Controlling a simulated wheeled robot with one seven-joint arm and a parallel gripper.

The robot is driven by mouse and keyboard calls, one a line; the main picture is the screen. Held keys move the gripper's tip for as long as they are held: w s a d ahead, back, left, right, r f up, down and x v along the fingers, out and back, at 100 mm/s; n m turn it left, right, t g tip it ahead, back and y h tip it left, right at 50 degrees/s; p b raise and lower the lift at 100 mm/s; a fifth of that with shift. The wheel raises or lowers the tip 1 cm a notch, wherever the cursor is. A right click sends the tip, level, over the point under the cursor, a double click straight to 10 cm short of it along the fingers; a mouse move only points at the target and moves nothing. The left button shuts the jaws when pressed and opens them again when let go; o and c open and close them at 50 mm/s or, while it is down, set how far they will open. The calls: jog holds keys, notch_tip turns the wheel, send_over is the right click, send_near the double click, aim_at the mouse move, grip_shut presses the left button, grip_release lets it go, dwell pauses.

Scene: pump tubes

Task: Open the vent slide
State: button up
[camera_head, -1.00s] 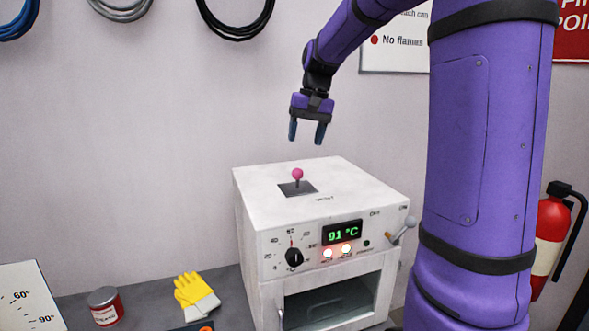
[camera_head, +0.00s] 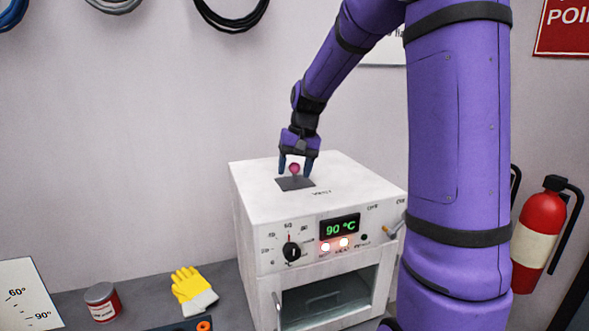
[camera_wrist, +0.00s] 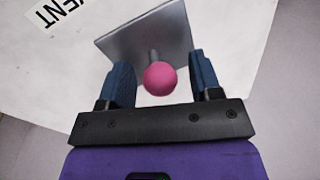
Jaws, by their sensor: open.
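The vent slide is a grey plate (camera_head: 296,183) on top of a white oven (camera_head: 335,180), with a pink ball knob (camera_head: 294,169) on a short stem. In the wrist view the plate (camera_wrist: 130,42) lies beside printed letters "VENT", and the pink knob (camera_wrist: 160,78) is between my fingers. My gripper (camera_head: 295,168) is open and points down over the plate, with one finger on each side of the knob. In the wrist view a gap shows between the knob and each finger of my gripper (camera_wrist: 160,84).
The oven front has a black dial (camera_head: 292,251), a display reading 90 °C (camera_head: 340,229), two lit lamps and a lever at the right. Yellow gloves (camera_head: 192,290) and a red can (camera_head: 102,301) stand on the bench at left. A fire extinguisher (camera_head: 540,235) hangs at right.

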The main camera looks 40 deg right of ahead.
jog(key=shift+f, duration=0.1)
grip_shut()
jog(key=s+d, duration=0.1)
jog(key=d, duration=0.5)
jog(key=s+d, duration=0.1)
jog(key=d, duration=0.2)
jog(key=shift+s, duration=0.3)
grip_release()
jog(key=shift+d, duration=0.1)
notch_tip(320, 180, up, 11)
jog(key=s+d, duration=0.1)
jog(key=shift+d+f, duration=0.15)
jog(key=shift+d, duration=0.25)
